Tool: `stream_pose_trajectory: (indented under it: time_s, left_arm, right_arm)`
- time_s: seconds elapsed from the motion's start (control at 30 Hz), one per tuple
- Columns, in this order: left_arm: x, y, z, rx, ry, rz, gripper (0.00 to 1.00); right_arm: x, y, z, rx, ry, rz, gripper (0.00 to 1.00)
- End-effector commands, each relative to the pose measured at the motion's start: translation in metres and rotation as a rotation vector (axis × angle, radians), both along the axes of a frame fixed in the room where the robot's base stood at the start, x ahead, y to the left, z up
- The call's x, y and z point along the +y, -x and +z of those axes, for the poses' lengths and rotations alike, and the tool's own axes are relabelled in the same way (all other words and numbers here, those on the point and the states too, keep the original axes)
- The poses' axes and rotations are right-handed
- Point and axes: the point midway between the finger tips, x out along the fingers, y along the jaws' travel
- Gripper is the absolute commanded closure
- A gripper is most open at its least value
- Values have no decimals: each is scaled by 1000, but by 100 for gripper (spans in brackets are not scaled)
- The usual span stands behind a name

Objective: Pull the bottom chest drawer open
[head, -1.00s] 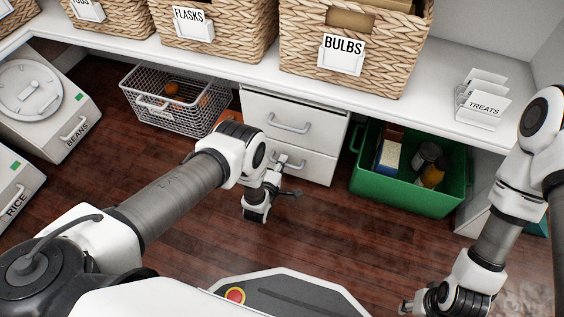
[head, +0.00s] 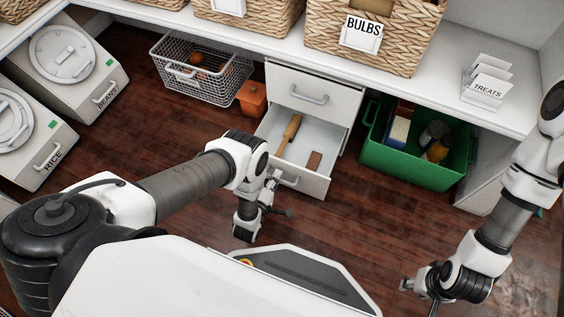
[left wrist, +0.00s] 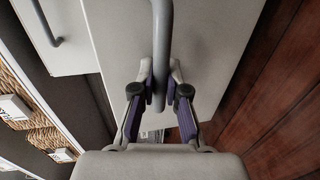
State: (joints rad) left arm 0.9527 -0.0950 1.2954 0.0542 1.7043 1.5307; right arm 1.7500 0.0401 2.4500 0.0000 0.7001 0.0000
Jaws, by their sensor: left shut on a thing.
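The white chest's bottom drawer (head: 308,138) is pulled well out in the head view. Inside it lie a wooden-handled item (head: 289,133) and a small brown block (head: 314,161). My left gripper (head: 276,177) is at the drawer's front, at the grey bar handle (head: 290,182). In the left wrist view, my left gripper (left wrist: 160,98) has its two fingers closed around the handle (left wrist: 162,50). My right gripper (head: 419,284) hangs at the lower right, away from the chest; its jaw opening is too small to tell.
The top drawer (head: 311,94) is shut. A green bin (head: 411,166) stands right of the chest. A wire basket (head: 205,85) and an orange pot (head: 252,98) stand to its left. A white shelf (head: 270,43) runs above. Dark wood floor lies in front.

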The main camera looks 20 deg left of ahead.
Motion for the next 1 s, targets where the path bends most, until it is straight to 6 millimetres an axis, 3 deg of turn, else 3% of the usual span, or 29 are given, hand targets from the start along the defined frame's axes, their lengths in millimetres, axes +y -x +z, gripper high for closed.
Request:
stream_pose_trajectory:
  time_s: [0.2,0.6,0.63,0.7,1.0]
  left_arm:
    - [2,18,1,0,-1,2,100]
    - [2,21,0,-1,-1,2,100]
    - [2,21,0,-1,-1,2,84]
    - [2,21,0,-1,-1,2,61]
    - [1,21,1,-1,0,1,61]
  right_arm:
    - [0,0,8,0,0,0,60]
    - [0,0,8,0,0,0,60]
    - [0,0,8,0,0,0,60]
    - [0,0,8,0,0,0,60]
    - [0,0,8,0,0,0,60]
